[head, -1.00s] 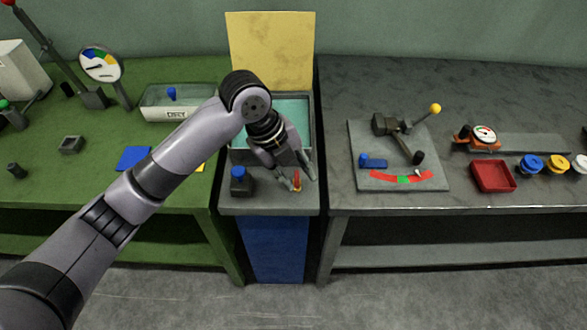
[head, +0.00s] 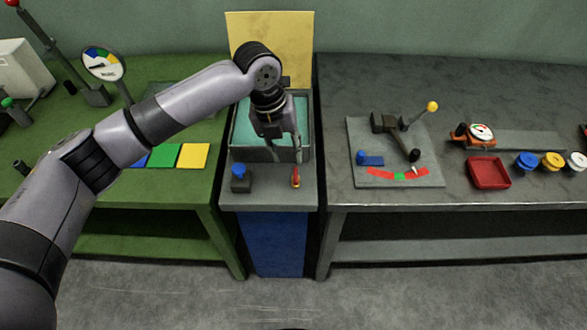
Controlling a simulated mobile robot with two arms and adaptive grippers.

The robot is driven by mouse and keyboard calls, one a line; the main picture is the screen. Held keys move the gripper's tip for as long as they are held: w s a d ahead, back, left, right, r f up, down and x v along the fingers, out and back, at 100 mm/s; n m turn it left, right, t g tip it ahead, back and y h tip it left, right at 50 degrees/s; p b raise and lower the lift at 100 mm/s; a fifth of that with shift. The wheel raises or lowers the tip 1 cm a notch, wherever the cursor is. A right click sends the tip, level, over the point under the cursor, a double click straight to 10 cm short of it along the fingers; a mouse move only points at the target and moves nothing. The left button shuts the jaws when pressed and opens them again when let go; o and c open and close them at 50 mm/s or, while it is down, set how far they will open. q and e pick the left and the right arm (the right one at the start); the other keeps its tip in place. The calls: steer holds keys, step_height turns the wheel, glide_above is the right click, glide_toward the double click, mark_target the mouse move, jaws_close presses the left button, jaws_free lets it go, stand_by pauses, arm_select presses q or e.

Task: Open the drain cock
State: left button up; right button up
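A small red-handled lever (head: 295,177), which looks like the drain cock, sits on the grey front ledge of a basin (head: 240,153) with teal inside. The handle lies roughly front to back. My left gripper (head: 298,155) hangs over the basin's front right part, behind the red lever and apart from it. Its fingers are small and seen nearly edge-on, so their gap is unclear. Nothing shows held in it. My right gripper is not in view.
A blue-topped knob (head: 239,174) stands left of the lever on the same ledge. A yellow panel (head: 270,48) rises behind the basin. A green bench with coloured squares (head: 165,155) is on the left. A grey bench with a lever plate (head: 365,135) is on the right.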

mark_target(295, 177)
arm_select(q)
steer(key=f, duration=0.2)
steer(key=d+f, duration=0.1)
steer(key=f, duration=0.2)
steer(key=f+p, duration=0.1)
steer(key=f, duration=0.2)
steer(key=shift+d+f, duration=0.15)
steer(key=shift+d, duration=0.15)
jaws_close()
